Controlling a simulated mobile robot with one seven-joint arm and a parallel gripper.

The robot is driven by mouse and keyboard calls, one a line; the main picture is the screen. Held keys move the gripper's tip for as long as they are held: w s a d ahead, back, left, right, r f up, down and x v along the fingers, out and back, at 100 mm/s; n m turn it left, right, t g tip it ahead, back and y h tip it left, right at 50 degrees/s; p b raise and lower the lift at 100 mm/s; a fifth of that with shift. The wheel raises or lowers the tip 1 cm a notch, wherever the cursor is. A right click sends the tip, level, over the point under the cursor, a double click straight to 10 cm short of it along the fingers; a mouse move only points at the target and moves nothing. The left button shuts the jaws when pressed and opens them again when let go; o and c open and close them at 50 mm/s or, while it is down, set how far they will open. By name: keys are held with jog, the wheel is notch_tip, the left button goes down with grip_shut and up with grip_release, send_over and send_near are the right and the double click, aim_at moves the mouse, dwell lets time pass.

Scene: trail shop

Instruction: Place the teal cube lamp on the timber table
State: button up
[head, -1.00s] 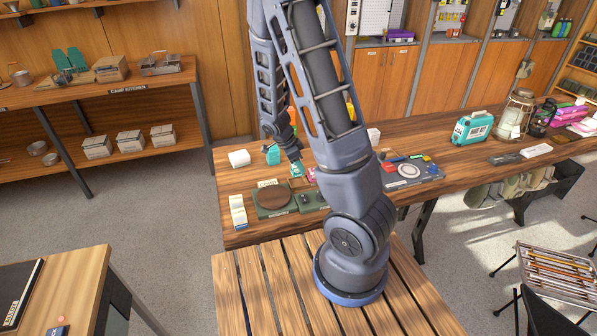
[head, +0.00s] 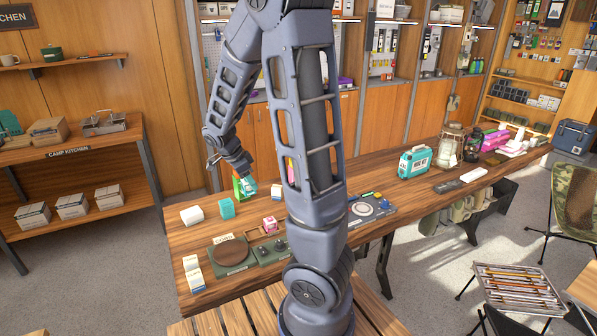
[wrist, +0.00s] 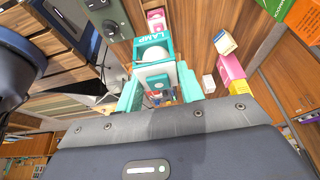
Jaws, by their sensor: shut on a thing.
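The teal cube lamp (wrist: 152,48), marked LAMP with a pale round part, is between the fingers of my gripper (wrist: 160,88) in the wrist view. In the head view my gripper (head: 247,180) is shut on the lamp (head: 249,189), low at the back left of the long timber table (head: 400,205). The lamp looks raised off the tabletop, but its underside is hidden.
A green box (head: 238,187) is close behind my gripper. A teal case (head: 414,162) and a lantern (head: 450,145) stand farther right.

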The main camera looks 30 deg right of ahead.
jog(key=shift+r, duration=0.1)
jog(key=w+d+r, duration=0.1)
jog(key=w+d, duration=0.4)
jog(key=d, duration=0.4)
jog(key=w+d, duration=0.5)
jog(key=d, duration=0.4)
jog(key=s+d, duration=0.3)
jog(key=d, duration=1.6)
jog(key=s+d, duration=0.2)
jog(key=d, duration=1.8)
jog(key=s+d+f, duration=0.1)
jog(key=s+d, duration=1.5)
jog(key=d, duration=0.4)
notch_tip(320, 180, down, 20)
jog(key=shift+d+f, duration=0.15)
jog(key=shift+f, duration=0.15)
